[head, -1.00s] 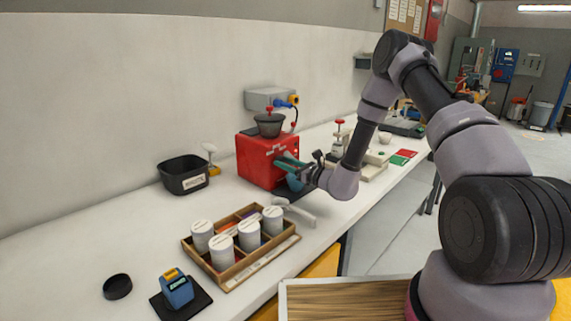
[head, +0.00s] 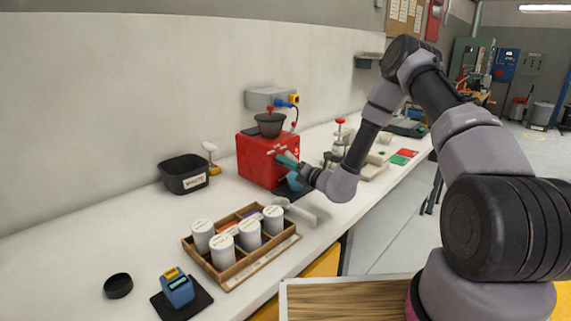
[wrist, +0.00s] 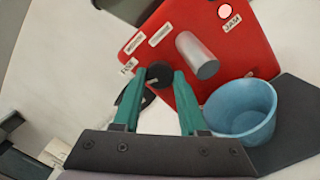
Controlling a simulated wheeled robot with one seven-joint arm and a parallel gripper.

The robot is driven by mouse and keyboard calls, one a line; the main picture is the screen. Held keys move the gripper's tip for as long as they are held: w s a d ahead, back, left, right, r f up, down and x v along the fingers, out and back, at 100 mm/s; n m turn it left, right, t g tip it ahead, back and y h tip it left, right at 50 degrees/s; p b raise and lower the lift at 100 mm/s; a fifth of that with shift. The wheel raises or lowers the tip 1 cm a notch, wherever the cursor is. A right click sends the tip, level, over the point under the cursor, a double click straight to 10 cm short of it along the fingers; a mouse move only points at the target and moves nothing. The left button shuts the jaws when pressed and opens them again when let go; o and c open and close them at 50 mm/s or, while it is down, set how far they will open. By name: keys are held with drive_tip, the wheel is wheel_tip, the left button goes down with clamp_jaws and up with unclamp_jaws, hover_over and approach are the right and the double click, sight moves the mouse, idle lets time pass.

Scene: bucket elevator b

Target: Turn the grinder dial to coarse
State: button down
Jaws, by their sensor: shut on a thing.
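The red grinder (head: 255,160) stands on the bench with a dark hopper (head: 269,125) on top. Its front fills the upper part of the wrist view (wrist: 245,50). The black round dial (wrist: 159,74) is on that front, beside small white labels. My gripper (head: 287,160) has green fingers and reaches the grinder's front from the right. In the wrist view the fingertips (wrist: 160,77) are closed around the dial's two sides.
A grey metal spout (wrist: 197,55) sticks out close to the right finger. A blue cup (wrist: 240,109) stands below it on a dark mat (wrist: 292,125). A wooden tray (head: 233,280) with white canisters and a black bin (head: 184,175) are nearby. Bench left of the bin is clear.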

drive_tip(key=shift+m, duration=0.8)
drive_tip(key=shift+c, duration=2.2)
unclamp_jaws()
drive_tip(key=v, duration=1)
drive_tip(key=shift+s+d, duration=0.2)
drive_tip(key=shift+s, duration=0.15)
